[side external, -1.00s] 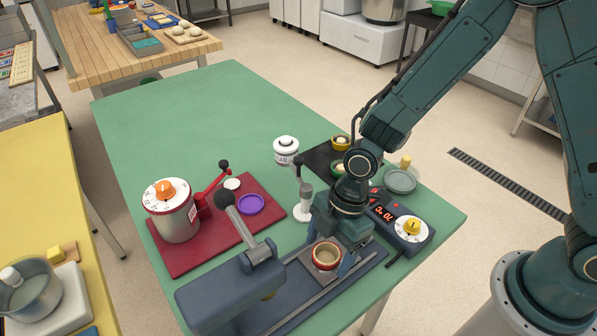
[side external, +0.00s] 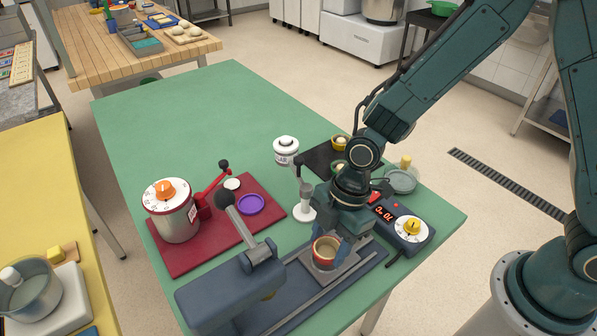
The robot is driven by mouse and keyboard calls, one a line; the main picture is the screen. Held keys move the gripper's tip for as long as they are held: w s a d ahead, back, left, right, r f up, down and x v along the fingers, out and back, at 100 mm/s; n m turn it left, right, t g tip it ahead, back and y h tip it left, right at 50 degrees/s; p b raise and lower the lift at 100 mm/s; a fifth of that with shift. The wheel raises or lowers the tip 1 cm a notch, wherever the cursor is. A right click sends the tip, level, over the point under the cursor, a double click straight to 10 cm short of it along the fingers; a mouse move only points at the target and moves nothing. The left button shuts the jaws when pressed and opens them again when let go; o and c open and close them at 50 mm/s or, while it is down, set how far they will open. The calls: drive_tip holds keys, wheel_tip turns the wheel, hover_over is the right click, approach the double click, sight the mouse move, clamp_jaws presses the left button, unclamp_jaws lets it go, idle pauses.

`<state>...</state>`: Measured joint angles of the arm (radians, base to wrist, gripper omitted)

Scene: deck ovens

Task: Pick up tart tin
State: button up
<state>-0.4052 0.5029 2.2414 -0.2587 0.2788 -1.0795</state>
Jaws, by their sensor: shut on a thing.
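The tart tin (side external: 325,256), a small round red tin with a pale tan inside, is at the sliding bed of the blue-grey press at the front of the green table. My gripper (side external: 337,246) reaches down to it from behind and right and is shut on it. The fingers are partly hidden by the tin and the gripper body. The tin is over a grey square plate on the bed; I cannot tell whether it touches the plate.
The press's grey lever (side external: 246,228) and head (side external: 232,290) stand close on the left. A blue timer box (side external: 396,224) is close on the right. A white stand (side external: 305,208) is just behind. The back of the green table (side external: 190,110) is clear.

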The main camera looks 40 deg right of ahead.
sight(325, 247)
wheel_tip(325, 247, up, 18)
idle(0.5)
idle(0.6)
drive_tip(key=w+d+m, duration=0.1)
drive_tip(key=w+d, duration=0.2)
drive_tip(key=w, duration=0.5)
drive_tip(key=w+d+m, duration=0.1)
drive_tip(key=w+d, duration=0.3)
drive_tip(key=w, duration=0.4)
drive_tip(key=w+d+f+m+t, duration=0.1)
drive_tip(key=w+d, duration=1)
drive_tip(key=d, duration=0.3)
drive_tip(key=shift+f+m, duration=0.25)
drive_tip(key=shift+m, duration=0.15)
drive_tip(key=shift+f, duration=0.15)
wheel_tip(325, 247, down, 20)
drive_tip(key=shift+s+r, duration=0.1)
drive_tip(key=shift+r, duration=0.05)
